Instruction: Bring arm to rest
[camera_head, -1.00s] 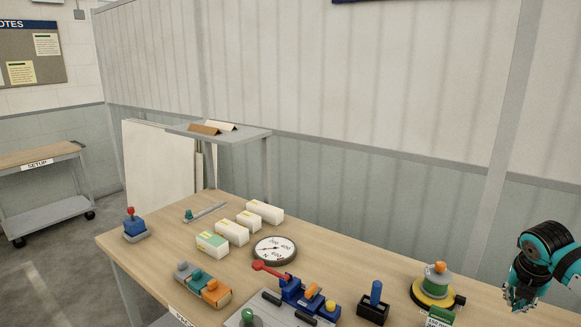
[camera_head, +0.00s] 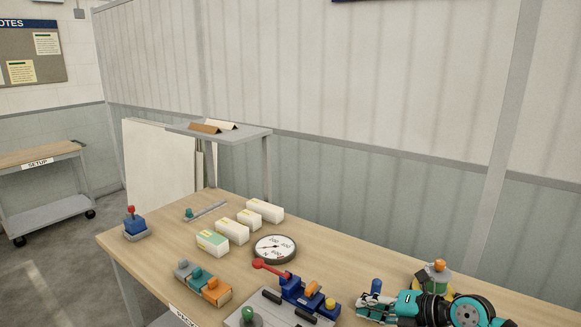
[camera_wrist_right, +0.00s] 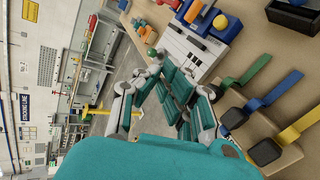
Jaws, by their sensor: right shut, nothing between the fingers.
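My right arm (camera_head: 455,308) reaches in from the lower right of the head view, low along the table's front right part. Its right gripper (camera_head: 368,304) points left, near the blue lever block, and is shut and empty. In the right wrist view the gripper's teal and grey fingers (camera_wrist_right: 160,85) show in front of the table and the floor beyond it. The arm hides most of the blue lever block (camera_head: 376,286) and part of the round yellow-based fixture (camera_head: 437,275). My left gripper is not in view.
The wooden table (camera_head: 335,252) holds a blue clamp fixture with a red handle (camera_head: 296,291), a round dial (camera_head: 274,248), several white boxes (camera_head: 264,210), a block with coloured knobs (camera_head: 203,285) and a blue-and-red switch (camera_head: 135,224). A grey shelf (camera_head: 235,134) stands behind.

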